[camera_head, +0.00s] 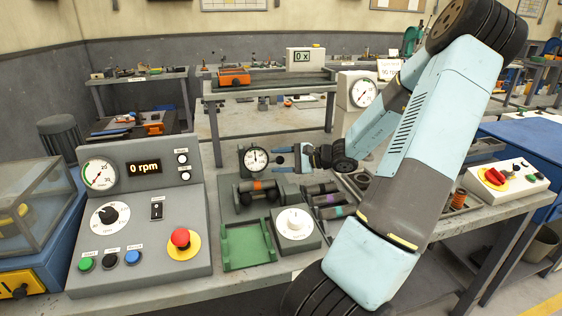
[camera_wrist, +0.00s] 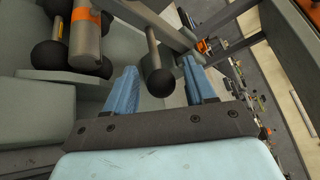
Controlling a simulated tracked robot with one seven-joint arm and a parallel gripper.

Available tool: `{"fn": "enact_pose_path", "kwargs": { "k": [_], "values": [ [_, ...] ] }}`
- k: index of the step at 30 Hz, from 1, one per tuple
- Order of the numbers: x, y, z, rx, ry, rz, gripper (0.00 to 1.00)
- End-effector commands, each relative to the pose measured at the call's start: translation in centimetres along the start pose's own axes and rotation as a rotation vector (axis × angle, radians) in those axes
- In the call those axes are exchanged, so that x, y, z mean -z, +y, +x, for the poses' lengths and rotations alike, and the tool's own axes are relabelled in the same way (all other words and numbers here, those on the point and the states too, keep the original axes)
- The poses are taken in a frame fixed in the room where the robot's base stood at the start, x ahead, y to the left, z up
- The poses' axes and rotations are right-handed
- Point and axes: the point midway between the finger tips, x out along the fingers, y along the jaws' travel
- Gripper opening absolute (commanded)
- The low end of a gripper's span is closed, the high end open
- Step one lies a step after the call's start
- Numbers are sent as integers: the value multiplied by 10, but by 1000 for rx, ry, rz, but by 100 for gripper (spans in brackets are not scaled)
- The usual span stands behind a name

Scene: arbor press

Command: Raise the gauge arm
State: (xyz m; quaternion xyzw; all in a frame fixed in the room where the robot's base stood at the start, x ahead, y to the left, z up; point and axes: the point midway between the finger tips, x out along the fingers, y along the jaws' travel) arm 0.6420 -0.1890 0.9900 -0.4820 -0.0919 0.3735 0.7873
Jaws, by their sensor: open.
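A round dial gauge (camera_head: 257,160) with a white face and black rim stands on the bench, behind several grey cylinders. My gripper (camera_head: 277,160) is just right of the dial, with its blue fingers apart and pointing left. In the wrist view, a grey rod with a black ball end (camera_wrist: 158,80) appears between the two open fingers of my gripper (camera_wrist: 160,84). It looks like the gauge arm, but I cannot tell for sure. No contact between ball and fingers is clear. The dial itself is not clear in the wrist view.
An orange-banded grey cylinder (camera_wrist: 87,35) with black balls near it lies close to the left finger. A control panel (camera_head: 140,222) stands at left, with a green tray (camera_head: 247,246) and a white-knob box (camera_head: 295,228) to its right. A red-switch box (camera_head: 506,184) is at right.

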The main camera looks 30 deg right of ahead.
Motion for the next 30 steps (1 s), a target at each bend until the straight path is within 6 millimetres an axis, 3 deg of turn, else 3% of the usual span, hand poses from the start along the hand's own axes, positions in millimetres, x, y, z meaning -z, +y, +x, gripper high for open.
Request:
{"fn": "enact_pose_path", "kwargs": {
  "k": [2, 19, 30],
  "values": [
    [0, 0, 0, 0, 0, 0, 54],
    [0, 0, 0, -1, 0, 1, 0],
    [0, 1, -2, -2, 2, 4, 0]
  ]
}}
